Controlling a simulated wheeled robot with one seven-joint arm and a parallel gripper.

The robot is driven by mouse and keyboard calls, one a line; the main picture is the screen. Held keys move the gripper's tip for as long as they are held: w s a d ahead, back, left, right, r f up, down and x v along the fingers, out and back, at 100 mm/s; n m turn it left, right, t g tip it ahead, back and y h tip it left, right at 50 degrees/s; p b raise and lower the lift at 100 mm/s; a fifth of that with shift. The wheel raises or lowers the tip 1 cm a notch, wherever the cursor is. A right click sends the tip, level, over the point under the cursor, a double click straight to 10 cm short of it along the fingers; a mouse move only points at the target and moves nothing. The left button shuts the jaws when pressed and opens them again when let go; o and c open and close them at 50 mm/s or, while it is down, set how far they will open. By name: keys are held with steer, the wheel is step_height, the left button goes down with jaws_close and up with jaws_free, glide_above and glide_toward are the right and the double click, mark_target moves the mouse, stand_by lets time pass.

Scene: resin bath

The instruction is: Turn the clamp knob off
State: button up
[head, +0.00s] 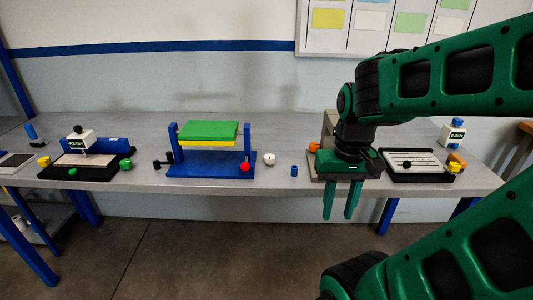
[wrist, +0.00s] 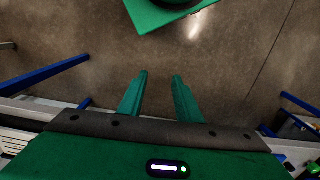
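No knob in the head view is labelled as the clamp knob, so I cannot tell which one it is. An orange knob (head: 313,147) shows just left of my gripper, by a grey upright fixture (head: 329,127) partly hidden behind my arm. A red ball knob (head: 245,167) is on the front of the blue stand (head: 207,168). Yellow knobs show at the left tray (head: 44,162) and the right tray (head: 455,167). My gripper (head: 339,217) points down in front of the bench's front edge, fingers apart and empty. In the wrist view my gripper (wrist: 160,75) has bare floor between its fingers.
The grey bench (head: 150,180) runs across the view. A white bowl-like piece (head: 269,159) and a small blue cylinder (head: 294,171) stand left of my gripper. A green plate (head: 208,131) tops the blue stand. The floor (head: 200,245) in front is clear.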

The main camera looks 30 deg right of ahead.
steer(key=o, duration=0.5)
steer(key=shift+s+r, duration=0.2)
steer(key=shift+c, duration=0.2)
steer(key=n+t+h, duration=0.2)
steer(key=n+t, duration=0.1)
steer(key=t, duration=0.1)
glide_toward(269, 156)
steer(key=x, duration=0.8)
steer(key=shift+s+f, duration=0.15)
steer(key=shift+s, duration=0.05)
